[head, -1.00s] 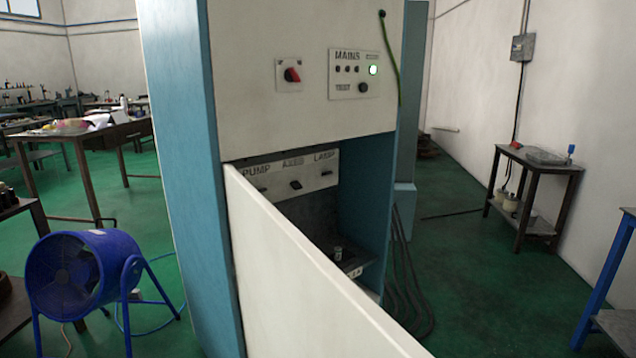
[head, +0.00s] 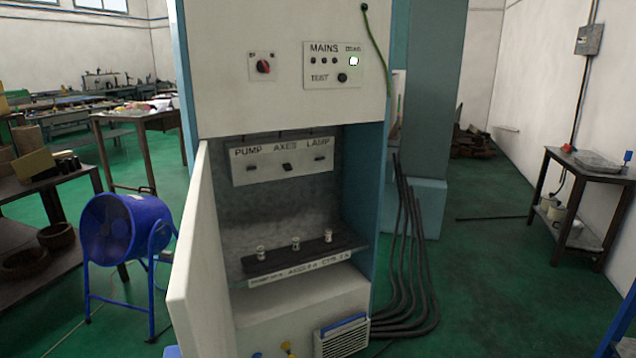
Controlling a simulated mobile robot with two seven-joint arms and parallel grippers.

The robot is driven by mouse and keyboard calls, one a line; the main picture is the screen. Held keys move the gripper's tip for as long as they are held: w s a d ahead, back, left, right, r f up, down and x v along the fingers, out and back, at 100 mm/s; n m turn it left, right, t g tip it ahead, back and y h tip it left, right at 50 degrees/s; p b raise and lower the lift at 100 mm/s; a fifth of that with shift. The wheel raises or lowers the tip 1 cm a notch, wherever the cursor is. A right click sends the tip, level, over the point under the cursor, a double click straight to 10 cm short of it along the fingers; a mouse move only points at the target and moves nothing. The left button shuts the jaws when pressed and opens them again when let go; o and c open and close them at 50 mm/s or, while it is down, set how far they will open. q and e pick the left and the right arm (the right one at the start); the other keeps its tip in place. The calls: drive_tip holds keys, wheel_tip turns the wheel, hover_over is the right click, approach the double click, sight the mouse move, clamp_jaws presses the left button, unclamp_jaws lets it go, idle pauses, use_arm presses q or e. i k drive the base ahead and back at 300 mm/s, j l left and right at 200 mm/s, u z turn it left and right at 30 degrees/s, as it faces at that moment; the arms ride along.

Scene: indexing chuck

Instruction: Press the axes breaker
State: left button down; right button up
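The axes breaker (head: 287,166) is a small dark switch under the word AXES on a pale panel (head: 256,174) inside the open cabinet. It sits between the PUMP breaker (head: 252,168) on the left and the LAMP breaker (head: 320,158) on the right. The axes breaker looks larger than its two neighbours; its exact position is too small to tell. The cabinet door (head: 193,265) stands open on the left side. Neither of my grippers shows in the head view.
Above the recess are a red rotary switch (head: 263,67) and a MAINS panel (head: 332,82) with a lit lamp. Several pale fuses stand on a dark shelf (head: 262,265) below. A blue fan (head: 125,230) stands left of the door. Black cables (head: 412,250) run down at the right.

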sight(288, 167)
drive_tip(key=i+l, duration=0.55)
drive_tip(key=i+l+u, duration=0.15)
drive_tip(key=i+l, duration=0.45)
drive_tip(key=l, duration=0.15)
drive_tip(key=i+j, duration=0.1)
drive_tip(key=i, duration=0.5)
drive_tip(key=i+j, duration=0.1)
drive_tip(key=i, duration=0.5)
